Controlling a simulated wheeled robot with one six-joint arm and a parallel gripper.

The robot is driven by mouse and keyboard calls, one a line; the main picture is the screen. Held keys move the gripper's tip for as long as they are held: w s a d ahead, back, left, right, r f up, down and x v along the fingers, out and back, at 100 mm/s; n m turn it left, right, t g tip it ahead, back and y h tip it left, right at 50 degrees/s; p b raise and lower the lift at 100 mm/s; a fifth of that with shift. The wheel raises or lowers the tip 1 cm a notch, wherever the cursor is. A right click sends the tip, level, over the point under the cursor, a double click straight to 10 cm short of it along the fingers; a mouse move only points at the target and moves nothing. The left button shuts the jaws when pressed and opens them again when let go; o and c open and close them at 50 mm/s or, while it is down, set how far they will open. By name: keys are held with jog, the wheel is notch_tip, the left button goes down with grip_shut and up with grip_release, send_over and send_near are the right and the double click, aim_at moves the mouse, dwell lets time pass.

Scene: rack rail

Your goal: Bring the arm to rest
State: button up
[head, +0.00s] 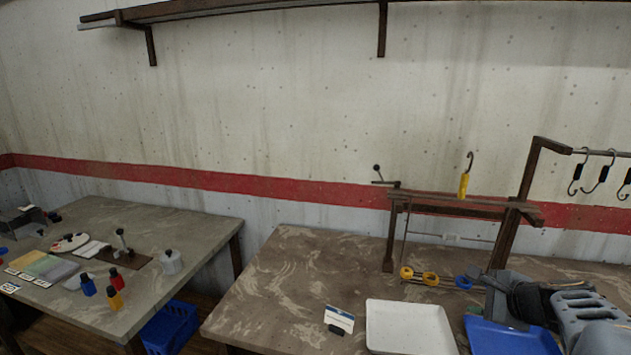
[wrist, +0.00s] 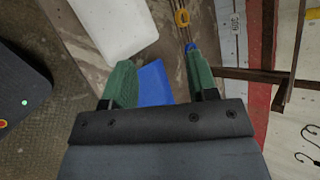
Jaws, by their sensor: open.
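My gripper (wrist: 159,57) shows in the wrist view with its two green fingers spread apart and nothing between them. Below and beyond the fingers are the white tray (wrist: 112,28) and the blue tray (wrist: 153,84). In the head view, my grey arm is at the lower right, above the right part of the brown table (head: 285,270); the fingers cannot be made out clearly there. The arm partly hides the blue tray (head: 505,338).
A dark rack frame (head: 462,207) stands on the table, with a yellow-handled hook (head: 464,182) on top. Yellow rings (head: 418,275) lie below it. Several hooks (head: 598,177) hang from a rail at right. A white tray (head: 408,328) and small card (head: 340,318) sit in front. The table's left part is clear.

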jog(key=s+a+f+n+g+h, duration=0.1)
jog(key=s+a+f+n+g, duration=0.1)
jog(key=s+a+n, duration=0.4)
jog(key=s+a+f+n+g+h, duration=0.1)
jog(key=s+a+f+n+g, duration=0.2)
jog(key=a+n, duration=0.9)
jog(key=s+n+g, duration=0.1)
jog(key=s+n, duration=0.2)
jog(key=shift+s+f+h, duration=0.3)
jog(key=shift+f+h, duration=0.05)
jog(key=shift+h, duration=0.05)
dwell(0.4)
